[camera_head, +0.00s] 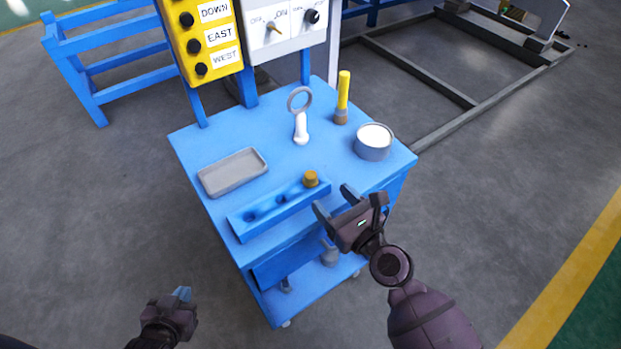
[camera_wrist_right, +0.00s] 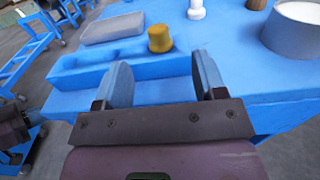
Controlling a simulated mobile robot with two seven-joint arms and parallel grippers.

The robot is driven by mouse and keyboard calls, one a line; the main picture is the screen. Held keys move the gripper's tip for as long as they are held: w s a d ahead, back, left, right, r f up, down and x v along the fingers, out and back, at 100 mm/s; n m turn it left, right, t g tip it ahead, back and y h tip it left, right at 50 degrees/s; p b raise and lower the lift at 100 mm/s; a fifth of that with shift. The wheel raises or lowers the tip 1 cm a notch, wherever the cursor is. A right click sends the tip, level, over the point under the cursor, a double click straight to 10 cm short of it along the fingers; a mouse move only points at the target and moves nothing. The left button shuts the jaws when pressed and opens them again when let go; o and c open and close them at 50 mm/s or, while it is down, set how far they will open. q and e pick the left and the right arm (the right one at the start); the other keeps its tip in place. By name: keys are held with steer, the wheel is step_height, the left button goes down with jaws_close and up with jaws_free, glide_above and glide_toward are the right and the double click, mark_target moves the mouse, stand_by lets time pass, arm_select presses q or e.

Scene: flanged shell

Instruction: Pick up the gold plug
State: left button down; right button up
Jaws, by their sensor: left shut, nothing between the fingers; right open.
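The gold plug (camera_head: 311,179) sits upright at the right end of a blue block with holes (camera_head: 278,207) on the blue cart. In the right wrist view the gold plug (camera_wrist_right: 160,39) shows just beyond the fingers, between them in the picture. My right gripper (camera_head: 332,200) is open and empty, to the right of the plug and apart from it. It also shows in the right wrist view (camera_wrist_right: 165,80), with its two blue fingertips apart. My left gripper (camera_head: 183,294) is shut and empty, low at the left, away from the cart.
The cart top (camera_head: 217,135) also holds a grey tray (camera_head: 233,172), a white-handled ring tool (camera_head: 301,126), a yellow-handled tool (camera_head: 343,95) and a round grey tin (camera_head: 373,145). Yellow and white control boxes (camera_head: 205,38) stand behind. Two holes in the block are empty.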

mark_target(315, 182)
steer(key=shift+x, duration=3.55)
steer(key=shift+c, duration=0.4)
